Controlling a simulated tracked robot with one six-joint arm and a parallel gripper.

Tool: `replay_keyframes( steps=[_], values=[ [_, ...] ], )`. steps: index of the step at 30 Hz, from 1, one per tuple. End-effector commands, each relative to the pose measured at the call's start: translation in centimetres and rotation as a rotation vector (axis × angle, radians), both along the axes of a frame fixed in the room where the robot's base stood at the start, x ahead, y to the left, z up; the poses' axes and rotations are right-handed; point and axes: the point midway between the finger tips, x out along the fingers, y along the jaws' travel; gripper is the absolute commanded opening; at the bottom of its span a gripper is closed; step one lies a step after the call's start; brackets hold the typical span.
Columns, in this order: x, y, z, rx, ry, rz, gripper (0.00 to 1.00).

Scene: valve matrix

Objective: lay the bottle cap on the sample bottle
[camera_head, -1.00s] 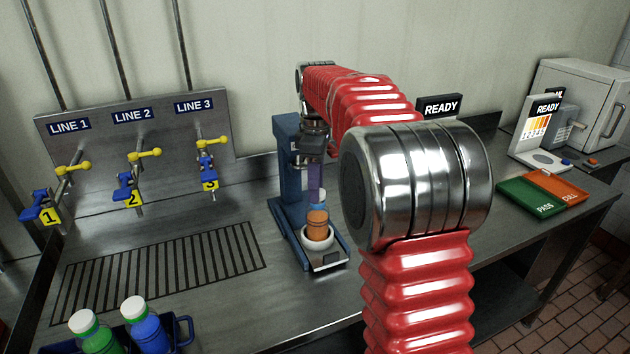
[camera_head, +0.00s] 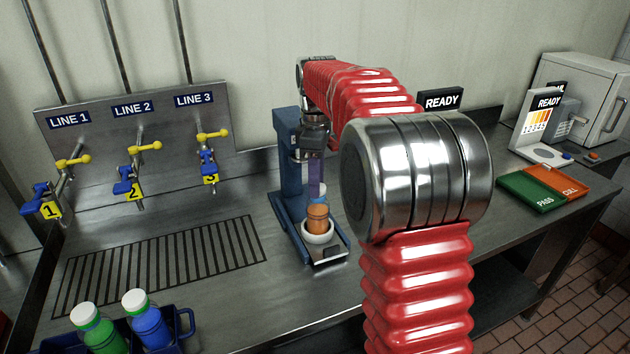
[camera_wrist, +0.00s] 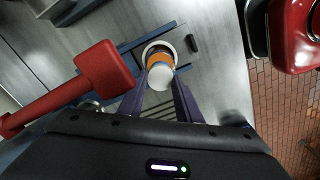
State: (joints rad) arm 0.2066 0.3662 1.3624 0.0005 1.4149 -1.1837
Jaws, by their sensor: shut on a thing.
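The sample bottle (camera_head: 317,219) is orange and stands upright in the white cup (camera_head: 318,238) of a blue stand. In the wrist view the bottle (camera_wrist: 158,58) shows just beyond the white bottle cap (camera_wrist: 160,78). My gripper (camera_wrist: 164,84) points down over the bottle, its purple fingers shut on the cap. In the head view the cap (camera_head: 319,189) is small and partly hidden by the fingers, right above the bottle's top. I cannot tell whether cap and bottle touch.
The blue stand (camera_head: 286,155) rises close behind my gripper. Valves for three lines (camera_head: 130,150) are at left, above a drain grate (camera_head: 160,265). A blue caddy (camera_head: 184,330) holds a green and a blue bottle. PASS and CULL trays (camera_head: 532,190) lie at right.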

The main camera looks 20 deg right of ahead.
Motion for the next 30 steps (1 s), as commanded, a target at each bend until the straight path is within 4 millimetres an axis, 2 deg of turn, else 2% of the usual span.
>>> replay_keyframes(
  steps=[22, 23, 30],
  values=[
    [0.0, 0.0, -0.48, 0.0, 0.0, 0.0, 0.1],
    [0.0, 0.0, -0.48, 0.0, 0.0, 0.0, 0.32],
    [0.0, 0.01, -0.47, 0.0, 0.0, 0.0, 0.49]
  ],
)
